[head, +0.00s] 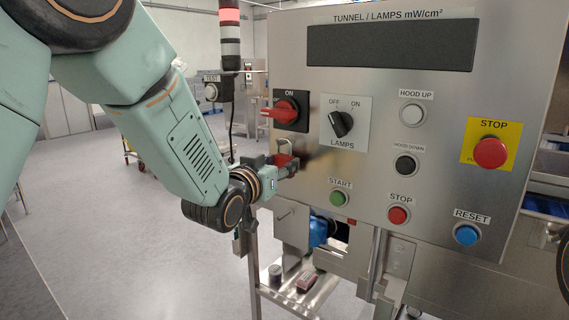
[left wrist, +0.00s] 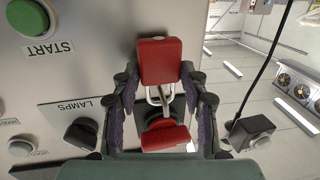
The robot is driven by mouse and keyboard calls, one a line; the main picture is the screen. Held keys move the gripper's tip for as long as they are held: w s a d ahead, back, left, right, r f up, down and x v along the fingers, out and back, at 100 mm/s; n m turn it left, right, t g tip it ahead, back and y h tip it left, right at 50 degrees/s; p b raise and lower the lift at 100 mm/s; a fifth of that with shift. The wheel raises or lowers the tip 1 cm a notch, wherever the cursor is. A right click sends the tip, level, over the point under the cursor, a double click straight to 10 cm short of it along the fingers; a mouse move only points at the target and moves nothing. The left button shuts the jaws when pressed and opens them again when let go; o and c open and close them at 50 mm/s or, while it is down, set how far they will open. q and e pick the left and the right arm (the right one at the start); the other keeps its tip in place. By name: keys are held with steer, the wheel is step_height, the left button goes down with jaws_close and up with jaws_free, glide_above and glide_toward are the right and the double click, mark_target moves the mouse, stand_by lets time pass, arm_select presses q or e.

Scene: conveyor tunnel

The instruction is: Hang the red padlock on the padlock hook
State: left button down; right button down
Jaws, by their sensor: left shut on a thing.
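The red padlock (head: 286,161) is at the left edge of the steel panel, just below the red rotary switch (head: 285,109). In the left wrist view, which is upside down, the padlock's red body (left wrist: 160,61) lies between the fingers of my left gripper (left wrist: 160,85). Its steel shackle points towards the red switch handle (left wrist: 165,138). My left gripper (head: 277,164) is shut on the padlock. I cannot tell whether the shackle touches the switch. A small peg (head: 285,214) stands out from a plate below; I cannot tell whether it is the padlock hook. My right gripper is not in view.
The panel carries a lamps knob (head: 341,124), a green start button (head: 339,197), a red stop button (head: 398,215) and a yellow-backed stop button (head: 490,152). Below is a steel shelf (head: 318,290) with small objects. A lamp post (head: 230,60) stands left of the panel. Open floor lies left.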

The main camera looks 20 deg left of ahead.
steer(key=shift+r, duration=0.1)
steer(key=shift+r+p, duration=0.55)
steer(key=shift+p, duration=0.05)
